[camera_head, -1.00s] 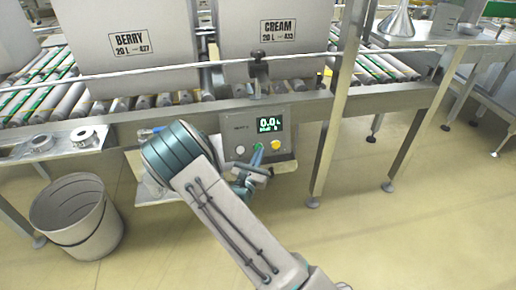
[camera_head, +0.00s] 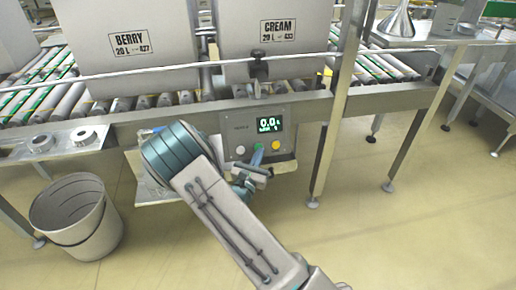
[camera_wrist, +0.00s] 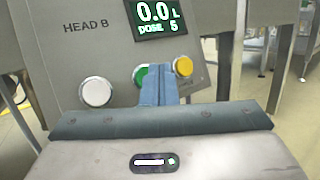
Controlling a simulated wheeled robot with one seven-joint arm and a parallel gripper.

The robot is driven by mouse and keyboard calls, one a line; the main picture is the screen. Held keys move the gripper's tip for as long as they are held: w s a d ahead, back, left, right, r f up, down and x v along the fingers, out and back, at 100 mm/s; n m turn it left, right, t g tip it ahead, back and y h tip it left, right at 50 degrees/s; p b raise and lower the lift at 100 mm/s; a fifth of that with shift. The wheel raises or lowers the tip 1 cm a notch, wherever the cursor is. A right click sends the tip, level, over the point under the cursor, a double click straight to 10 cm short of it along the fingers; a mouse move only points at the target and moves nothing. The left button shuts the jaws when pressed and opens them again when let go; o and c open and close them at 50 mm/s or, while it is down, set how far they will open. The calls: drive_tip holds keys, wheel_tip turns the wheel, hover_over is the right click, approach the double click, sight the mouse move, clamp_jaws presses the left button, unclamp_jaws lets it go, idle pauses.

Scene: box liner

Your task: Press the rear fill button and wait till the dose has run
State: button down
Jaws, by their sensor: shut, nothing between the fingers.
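The fill panel (camera_head: 258,127) hangs under the conveyor edge. In the wrist view it is marked HEAD B, and its display (camera_wrist: 157,18) reads 0.0 L, DOSE 5. A white button (camera_wrist: 97,91), a green button (camera_wrist: 138,74) and a yellow button (camera_wrist: 183,66) sit in a row below it. My gripper (camera_wrist: 158,72) is shut and empty, its fingertips overlapping the right part of the green button. I cannot tell whether they touch it. In the head view the gripper (camera_head: 257,156) is right at the panel's lower middle.
Two large boxes marked BERRY (camera_head: 130,43) and CREAM (camera_head: 279,29) stand on the roller conveyor above the panel. A spout or clamp (camera_head: 258,68) is in front of the CREAM box. A bin (camera_head: 76,215) stands at lower left. A steel post (camera_head: 335,130) rises right of the panel.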

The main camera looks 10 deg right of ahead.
idle(0.4)
drive_tip(key=shift+w+f, duration=0.15)
drive_tip(key=shift+w, duration=0.25)
drive_tip(key=shift+w+f, duration=0.1)
drive_tip(key=shift+w, duration=0.25)
idle(0.5)
drive_tip(key=shift+s, duration=0.1)
idle(0.8)
drive_tip(key=shift+s+r+p, duration=0.25)
drive_tip(key=shift+s+p, duration=0.35)
drive_tip(key=shift+s, duration=0.05)
drive_tip(key=shift+s, duration=0.1)
drive_tip(key=shift+s+r+p, duration=0.3)
drive_tip(key=shift+s+p, duration=0.1)
drive_tip(key=shift+s, duration=0.35)
drive_tip(key=shift+s+r+p, duration=0.25)
drive_tip(key=shift+s+p, duration=0.1)
drive_tip(key=shift+s, duration=0.45)
drive_tip(key=shift+s+r+p, duration=0.3)
drive_tip(key=shift+s+p, duration=0.1)
drive_tip(key=shift+s, duration=0.35)
